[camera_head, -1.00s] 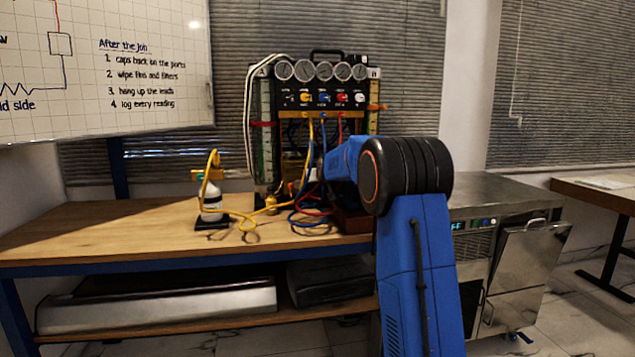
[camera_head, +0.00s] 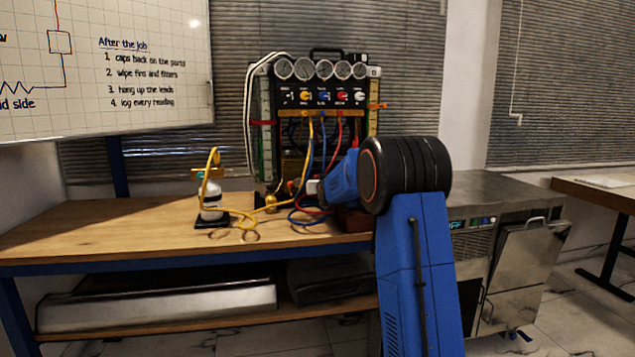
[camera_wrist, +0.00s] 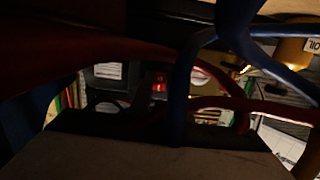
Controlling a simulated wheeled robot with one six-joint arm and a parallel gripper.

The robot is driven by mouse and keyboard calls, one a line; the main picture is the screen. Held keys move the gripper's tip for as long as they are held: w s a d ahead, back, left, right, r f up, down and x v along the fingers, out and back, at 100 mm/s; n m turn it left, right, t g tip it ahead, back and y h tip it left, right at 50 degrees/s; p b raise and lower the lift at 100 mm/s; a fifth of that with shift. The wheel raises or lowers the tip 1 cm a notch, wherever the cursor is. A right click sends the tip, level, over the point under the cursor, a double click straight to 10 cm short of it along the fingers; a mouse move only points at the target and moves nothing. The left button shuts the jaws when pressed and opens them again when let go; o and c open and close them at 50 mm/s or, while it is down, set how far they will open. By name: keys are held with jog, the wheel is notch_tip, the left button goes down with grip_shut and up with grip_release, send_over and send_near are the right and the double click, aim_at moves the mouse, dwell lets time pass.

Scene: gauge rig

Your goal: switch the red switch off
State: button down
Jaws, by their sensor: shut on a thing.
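The gauge rig (camera_head: 322,96) stands at the back of the wooden bench, with a row of round gauges above a black panel of coloured knobs. A small red part with a pale mark (camera_wrist: 158,87), perhaps the red switch, shows near the middle of the wrist view, among dark shapes behind hoses. I cannot pick out the red switch for sure in the head view. My blue arm (camera_head: 405,175) reaches in front of the rig's lower right. Its far end, where my gripper sits, is hidden behind the arm and hoses. I make out no fingertips in the wrist view.
Yellow, blue and red hoses (camera_head: 322,150) hang from the rig and curl on the bench (camera_head: 110,222). A blue hose (camera_wrist: 180,95) and a red one cross the wrist view. A small white bottle (camera_head: 211,200) stands left. The bench's left part is clear.

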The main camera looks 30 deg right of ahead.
jog(key=shift+f+t, duration=0.25)
jog(key=shift+t, duration=0.45)
jog(key=c, duration=1.6)
grip_release()
jog(key=shift+c, duration=0.2)
jog(key=v, duration=1.7)
jog(key=shift+a+f, duration=0.25)
jog(key=shift+s, duration=0.15)
